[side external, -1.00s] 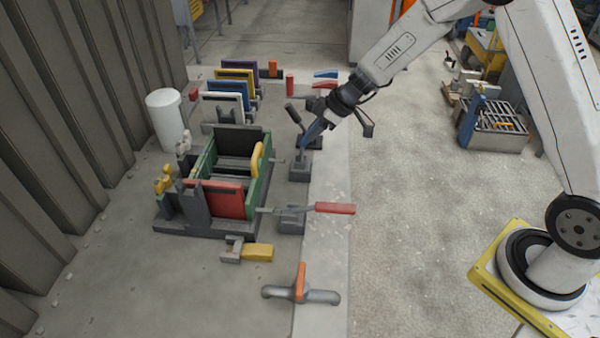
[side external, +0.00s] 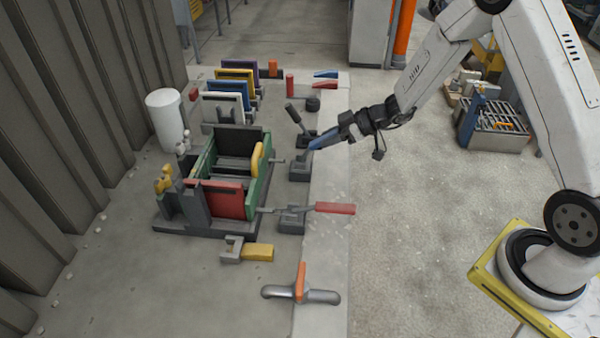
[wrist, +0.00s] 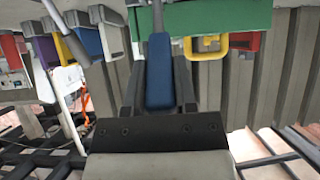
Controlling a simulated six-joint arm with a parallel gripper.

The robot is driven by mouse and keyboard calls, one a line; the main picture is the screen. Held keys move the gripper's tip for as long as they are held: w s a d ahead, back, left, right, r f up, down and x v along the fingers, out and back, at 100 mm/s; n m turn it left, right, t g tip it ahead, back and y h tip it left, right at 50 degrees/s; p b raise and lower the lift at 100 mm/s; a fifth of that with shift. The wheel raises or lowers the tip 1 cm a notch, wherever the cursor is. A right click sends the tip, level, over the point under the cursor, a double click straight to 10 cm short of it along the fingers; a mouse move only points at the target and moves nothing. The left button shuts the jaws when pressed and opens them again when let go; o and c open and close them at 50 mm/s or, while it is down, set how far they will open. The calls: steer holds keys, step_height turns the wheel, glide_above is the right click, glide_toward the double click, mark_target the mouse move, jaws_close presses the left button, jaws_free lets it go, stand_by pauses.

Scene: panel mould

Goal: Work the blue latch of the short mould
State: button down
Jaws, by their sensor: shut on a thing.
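The short mould (side external: 262,188) has green side walls, a red end panel (side external: 216,199) and a yellow handle. The blue latch (side external: 322,138) stands on a grey block at the mould's right side. Its handle leans over to the right, partly raised. My gripper (side external: 340,130) is shut on the blue handle. In the wrist view the blue handle (wrist: 159,75) lies between both fingers, with the green wall beyond it.
A red-handled latch (side external: 335,208) lies flat nearer the camera, and a dark-handled lever (side external: 293,114) stands just behind the blue one. Coloured panels (side external: 228,95) stand in a row behind the mould. A grey clamp with an orange handle (side external: 300,282) lies in front.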

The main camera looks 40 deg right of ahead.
steer(key=shift+s+d+f+t+y, duration=0.4)
steer(key=shift+d+f+t+y, duration=0.05)
steer(key=shift+f+t+y, duration=0.35)
steer(key=shift+s+d+f+t+y, duration=0.4)
steer(key=shift+f+t+y, duration=0.25)
steer(key=shift+f, duration=0.1)
steer(key=shift+s+d+f+t+y, duration=0.35)
steer(key=shift+d+f+t+y, duration=0.1)
steer(key=shift+f+t+y, duration=0.35)
steer(key=shift+c, duration=2)
jaws_free()
steer(key=shift+f, duration=0.1)
steer(key=shift+s, duration=0.1)
